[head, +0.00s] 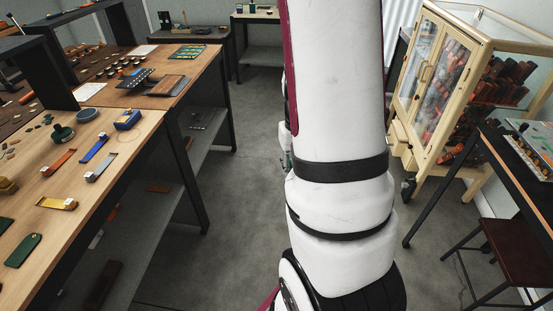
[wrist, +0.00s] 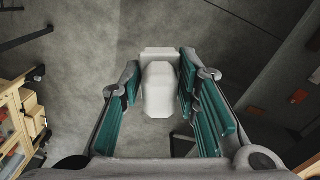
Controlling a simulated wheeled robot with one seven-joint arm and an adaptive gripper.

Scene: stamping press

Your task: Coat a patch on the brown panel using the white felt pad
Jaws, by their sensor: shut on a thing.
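In the wrist view, the teal fingers of my gripper (wrist: 159,75) are closed around a white block-shaped piece, which looks like the white felt pad (wrist: 158,98). It is held between the fingers above the bare grey floor. In the head view my white arm hides the gripper and pad. A flat brown piece (head: 168,85) lies on the far part of the left workbench beside a dark perforated plate. It may be the brown panel, but it is too small to be sure.
The left workbench (head: 120,145) holds several straps, tags, a blue box (head: 128,119) and round tins. A wooden glass cabinet (head: 433,85) on casters stands at the right. A dark table (head: 520,175) and stool (head: 520,244) are at the right edge. The floor between is clear.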

